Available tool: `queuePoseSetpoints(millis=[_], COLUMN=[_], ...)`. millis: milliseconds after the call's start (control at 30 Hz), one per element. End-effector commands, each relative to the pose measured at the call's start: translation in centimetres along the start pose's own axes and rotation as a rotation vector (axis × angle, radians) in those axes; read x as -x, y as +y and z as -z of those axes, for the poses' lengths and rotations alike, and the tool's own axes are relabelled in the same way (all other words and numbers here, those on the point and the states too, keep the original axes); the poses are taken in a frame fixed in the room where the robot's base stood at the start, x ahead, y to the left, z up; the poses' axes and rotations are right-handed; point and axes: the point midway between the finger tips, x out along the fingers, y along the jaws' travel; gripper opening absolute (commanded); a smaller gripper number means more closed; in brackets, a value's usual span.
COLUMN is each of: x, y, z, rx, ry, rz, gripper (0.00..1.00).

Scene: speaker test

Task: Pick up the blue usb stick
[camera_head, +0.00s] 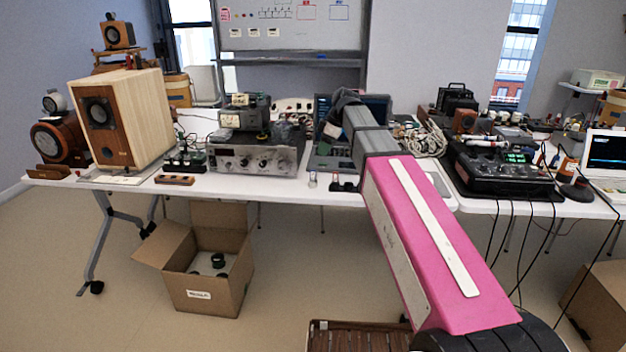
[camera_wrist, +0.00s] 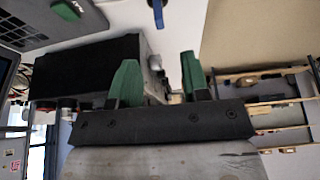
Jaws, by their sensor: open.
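A small blue object, which looks like the blue usb stick (camera_wrist: 157,13), is at the top edge of the wrist view, on the white tabletop and partly cut off by the frame. My gripper (camera_wrist: 160,80) shows two green fingertips standing apart, with nothing held between them. The blue object appears beyond the fingertips, apart from them and roughly in line with the gap. In the head view my pink arm reaches over the table (camera_head: 285,187); its grey wrist hides part of the tabletop, and the fingertips cannot be made out. I cannot pick out the stick for sure there.
A black box-shaped device (camera_wrist: 88,68) stands close beside the left finger in the wrist view. In the head view, a silver instrument (camera_head: 255,158) stands left of my arm and a black device with a lit display (camera_head: 500,172) stands right. An open cardboard box (camera_head: 205,290) is on the floor.

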Motion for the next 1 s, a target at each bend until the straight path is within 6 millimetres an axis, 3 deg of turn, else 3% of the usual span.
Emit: queuePoseSetpoints(millis=[167,500,767,1000], x=[-0.9,-5.2,-7.0,-10.1], y=[-0.2,-0.2,-0.1,0.0], z=[0.0,0.0,-0.2,-0.3], rx=[0.024,0.021,0.020,0.020], ry=[-0.002,-0.002,-0.002,-0.002], rz=[0.010,0.008,0.007,0.007], gripper=[0.43,0.43,0.43,0.43])
